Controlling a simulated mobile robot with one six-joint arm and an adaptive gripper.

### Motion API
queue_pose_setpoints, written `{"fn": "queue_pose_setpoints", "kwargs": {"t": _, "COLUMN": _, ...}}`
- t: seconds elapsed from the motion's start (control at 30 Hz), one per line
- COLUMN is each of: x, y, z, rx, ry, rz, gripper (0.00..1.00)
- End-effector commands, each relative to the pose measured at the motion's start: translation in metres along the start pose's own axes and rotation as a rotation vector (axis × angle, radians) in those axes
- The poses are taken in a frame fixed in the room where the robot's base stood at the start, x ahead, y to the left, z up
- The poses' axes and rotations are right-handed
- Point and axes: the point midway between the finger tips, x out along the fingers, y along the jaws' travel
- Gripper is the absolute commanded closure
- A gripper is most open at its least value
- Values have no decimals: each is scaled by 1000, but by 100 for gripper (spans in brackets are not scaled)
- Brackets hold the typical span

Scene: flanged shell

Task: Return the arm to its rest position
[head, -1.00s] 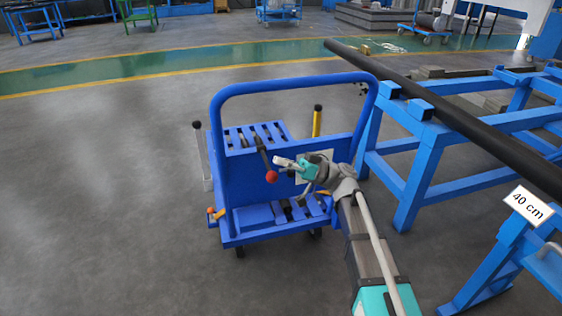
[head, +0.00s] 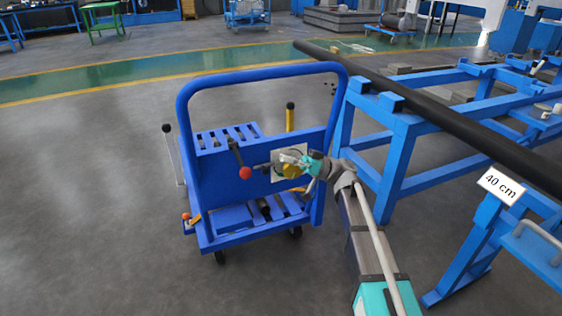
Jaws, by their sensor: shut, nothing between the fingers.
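My gripper (head: 276,164) is at the end of my arm, which reaches in from the lower right. It is small in the picture and looks shut and empty. It points left, in front of the upright panel of the blue cart (head: 222,185). A pale square plate with a yellowish round part (head: 291,170) shows on that panel, just behind and below the gripper. I cannot tell whether the gripper touches it.
A lever with a red knob (head: 245,173) stands at the panel, left of the gripper. A blue frame (head: 400,150) bearing a long black pipe (head: 420,105) stands close on the right, with a "40 cm" sign (head: 501,185). The floor at left is open.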

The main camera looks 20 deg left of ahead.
Motion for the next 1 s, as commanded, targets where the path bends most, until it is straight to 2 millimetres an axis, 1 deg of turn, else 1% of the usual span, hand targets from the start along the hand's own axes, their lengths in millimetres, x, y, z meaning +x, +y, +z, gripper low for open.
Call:
{"fn": "queue_pose_setpoints", "kwargs": {"t": 0.47, "x": -1, "y": 0, "z": 0, "rx": -1, "ry": 0, "rz": 1, "gripper": 100}}
{"fn": "queue_pose_setpoints", "kwargs": {"t": 0.63, "x": -4, "y": -2, "z": 3, "rx": 20, "ry": -24, "rz": 23, "gripper": 100}}
{"fn": "queue_pose_setpoints", "kwargs": {"t": 0.83, "x": -17, "y": -8, "z": 19, "rx": 113, "ry": -123, "rz": 117, "gripper": 100}}
{"fn": "queue_pose_setpoints", "kwargs": {"t": 1.0, "x": -40, "y": -16, "z": 43, "rx": 247, "ry": -250, "rz": 264, "gripper": 100}}
